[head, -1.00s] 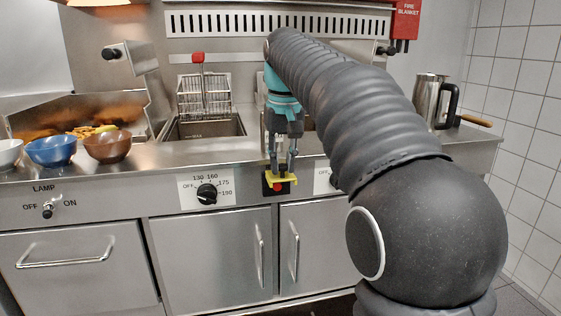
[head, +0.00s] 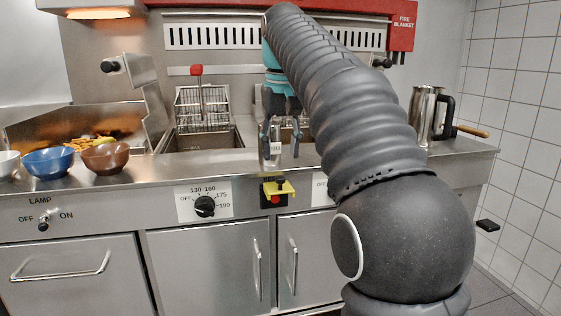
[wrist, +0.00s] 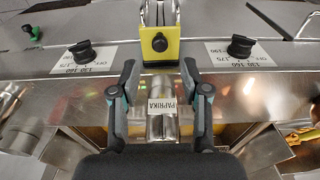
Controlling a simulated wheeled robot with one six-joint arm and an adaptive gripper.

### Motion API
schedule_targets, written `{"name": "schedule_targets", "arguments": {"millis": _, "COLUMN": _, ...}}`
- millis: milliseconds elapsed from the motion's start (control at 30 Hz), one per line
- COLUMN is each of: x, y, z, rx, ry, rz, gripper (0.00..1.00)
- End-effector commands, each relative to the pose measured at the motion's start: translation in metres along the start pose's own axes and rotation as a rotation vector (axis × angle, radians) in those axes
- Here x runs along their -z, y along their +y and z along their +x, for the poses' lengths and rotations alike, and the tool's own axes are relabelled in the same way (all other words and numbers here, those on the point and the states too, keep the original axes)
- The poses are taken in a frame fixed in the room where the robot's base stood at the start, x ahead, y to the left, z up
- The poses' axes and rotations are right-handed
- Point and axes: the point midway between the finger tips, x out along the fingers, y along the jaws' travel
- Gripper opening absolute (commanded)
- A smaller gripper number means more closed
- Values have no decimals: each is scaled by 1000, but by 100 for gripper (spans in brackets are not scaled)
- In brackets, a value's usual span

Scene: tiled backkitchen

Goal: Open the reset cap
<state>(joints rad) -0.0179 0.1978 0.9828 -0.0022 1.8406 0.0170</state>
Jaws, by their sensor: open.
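The yellow reset cap (head: 284,188) is on the front panel, below the counter edge. In the head view it juts outward, with the red button (head: 275,199) showing beneath it on a black plate. In the wrist view the yellow cap (wrist: 173,50) has a round black part on it; the red button is not visible there. My gripper (head: 281,158) is open and empty, above the cap near the counter's front edge and apart from it. Its two fingers also show spread in the wrist view (wrist: 159,70).
A jar labelled paprika (wrist: 162,105) stands on the counter, seen between my fingers. A black dial (head: 204,206) is left of the cap. Bowls (head: 48,163) stand at the left, a steel jug (head: 424,115) at the right. Fryer baskets (head: 202,108) are behind.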

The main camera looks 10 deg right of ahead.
Motion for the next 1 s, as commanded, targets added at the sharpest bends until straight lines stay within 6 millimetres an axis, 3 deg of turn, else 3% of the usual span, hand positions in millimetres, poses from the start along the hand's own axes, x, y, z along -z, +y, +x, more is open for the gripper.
{"name": "schedule_targets", "arguments": {"millis": 233, "x": 0, "y": 0, "z": -13, "rx": 0, "ry": 1, "rz": 0, "gripper": 46}}
{"name": "schedule_targets", "arguments": {"millis": 667, "x": -5, "y": 0, "z": -13, "rx": 0, "ry": 8, "rz": 0, "gripper": 46}}
{"name": "schedule_targets", "arguments": {"millis": 767, "x": -16, "y": 1, "z": -10, "rx": 0, "ry": 26, "rz": 0, "gripper": 46}}
{"name": "schedule_targets", "arguments": {"millis": 1000, "x": -66, "y": 3, "z": 14, "rx": 1, "ry": 103, "rz": 0, "gripper": 46}}
